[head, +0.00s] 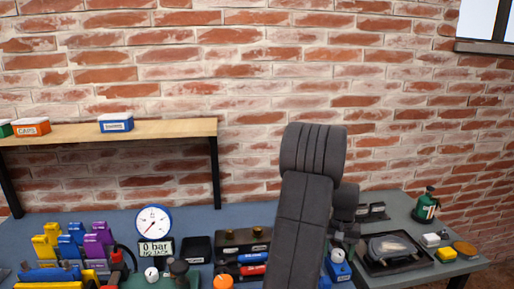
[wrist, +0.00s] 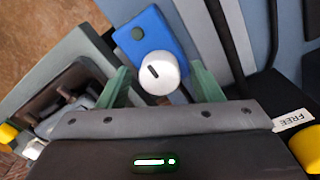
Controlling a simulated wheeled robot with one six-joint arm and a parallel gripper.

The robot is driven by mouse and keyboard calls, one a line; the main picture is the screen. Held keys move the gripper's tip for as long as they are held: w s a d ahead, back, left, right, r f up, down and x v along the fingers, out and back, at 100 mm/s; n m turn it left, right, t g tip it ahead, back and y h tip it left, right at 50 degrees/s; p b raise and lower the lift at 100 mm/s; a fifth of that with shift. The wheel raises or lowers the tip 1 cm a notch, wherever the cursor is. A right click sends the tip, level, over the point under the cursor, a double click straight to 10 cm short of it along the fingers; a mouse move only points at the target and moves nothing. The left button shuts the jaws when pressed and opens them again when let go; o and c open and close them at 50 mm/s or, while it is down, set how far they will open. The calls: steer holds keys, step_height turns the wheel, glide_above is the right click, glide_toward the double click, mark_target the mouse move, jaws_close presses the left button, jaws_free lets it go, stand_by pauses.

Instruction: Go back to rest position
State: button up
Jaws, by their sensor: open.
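My gripper (wrist: 160,72) shows in the wrist view with its two green fingers spread apart. A round white knob (wrist: 159,72) with a dark slot shows between the fingers, with a gap on each side. The knob sits on a blue block (wrist: 150,30). The same blue block (head: 338,271) shows in the head view just right of my dark arm. My arm stands up in the middle of the head view, and its gripper cannot be made out clearly there.
A blue-grey bench (head: 255,212) carries a gauge (head: 153,222), a "0 bar" display (head: 156,248) and coloured holders (head: 72,243). On the right are a black tray (head: 395,265) and a green bottle (head: 427,206).

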steer(key=shift+r, duration=0.1)
step_height(320, 180, up, 13)
step_height(320, 180, down, 14)
steer(key=shift+r, duration=0.2)
steer(key=shift+r+n, duration=0.15)
steer(key=shift+n, duration=1.05)
steer(key=n, duration=1.1)
steer(key=shift+n+b, duration=0.3)
steer(key=shift+b, duration=0.1)
steer(key=shift+r+n, duration=0.1)
steer(key=shift+n, duration=1.9)
steer(key=shift+s, duration=0.1)
